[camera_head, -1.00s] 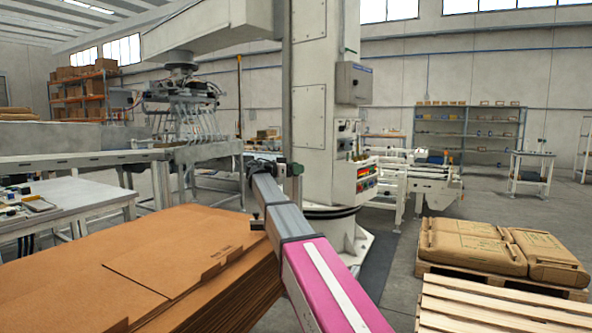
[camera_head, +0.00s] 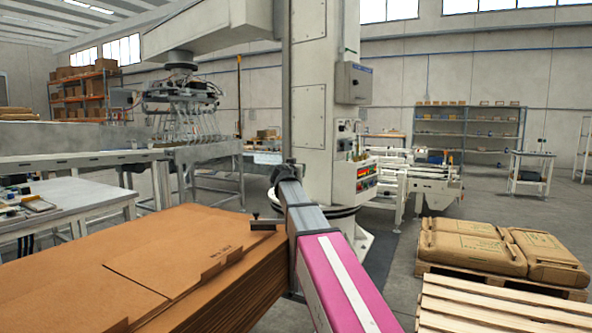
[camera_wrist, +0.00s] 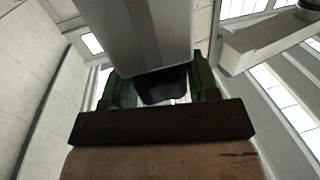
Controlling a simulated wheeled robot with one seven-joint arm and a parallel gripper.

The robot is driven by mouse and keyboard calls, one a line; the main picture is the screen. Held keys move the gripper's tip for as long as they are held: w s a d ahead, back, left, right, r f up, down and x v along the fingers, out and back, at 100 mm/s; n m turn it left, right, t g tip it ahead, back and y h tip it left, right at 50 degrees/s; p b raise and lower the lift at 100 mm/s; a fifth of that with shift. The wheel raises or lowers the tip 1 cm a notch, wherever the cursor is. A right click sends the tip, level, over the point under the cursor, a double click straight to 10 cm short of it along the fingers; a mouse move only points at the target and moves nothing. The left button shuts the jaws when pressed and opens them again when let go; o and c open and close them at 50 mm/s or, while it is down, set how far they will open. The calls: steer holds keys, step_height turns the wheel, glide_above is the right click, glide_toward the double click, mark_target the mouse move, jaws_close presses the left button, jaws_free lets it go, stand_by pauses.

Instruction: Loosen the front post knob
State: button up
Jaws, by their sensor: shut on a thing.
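In the wrist view, a black knob (camera_wrist: 163,91) sits between the two green fingers of my gripper (camera_wrist: 162,82), which is shut on it. Behind the knob, a grey post (camera_wrist: 150,35) fills the top middle of the view. In the head view, my gripper (camera_head: 288,166) is small and dark at the far end of my pink and grey arm. It is at the upright grey post (camera_head: 290,110) in front of the white column. The knob is hidden there by my gripper and arm.
A stack of brown cardboard sheets (camera_head: 150,265) lies close on the left of my arm. Filled sacks (camera_head: 470,245) lie on a pallet at right, with an empty wooden pallet (camera_head: 490,308) nearer. Grey floor is clear between the column and the sacks.

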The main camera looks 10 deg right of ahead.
steer(key=shift+n+t+y, duration=0.6)
steer(key=shift+n+y, duration=0.5)
steer(key=shift+y, duration=0.5)
steer(key=shift+n+t+y, duration=0.3)
steer(key=shift+n+y, duration=0.6)
steer(key=shift+y, duration=0.5)
steer(key=o, duration=0.9)
steer(key=shift+w, duration=0.1)
steer(key=s, duration=0.7)
steer(key=s+a, duration=0.1)
steer(key=s, duration=0.2)
steer(key=shift+s, duration=0.4)
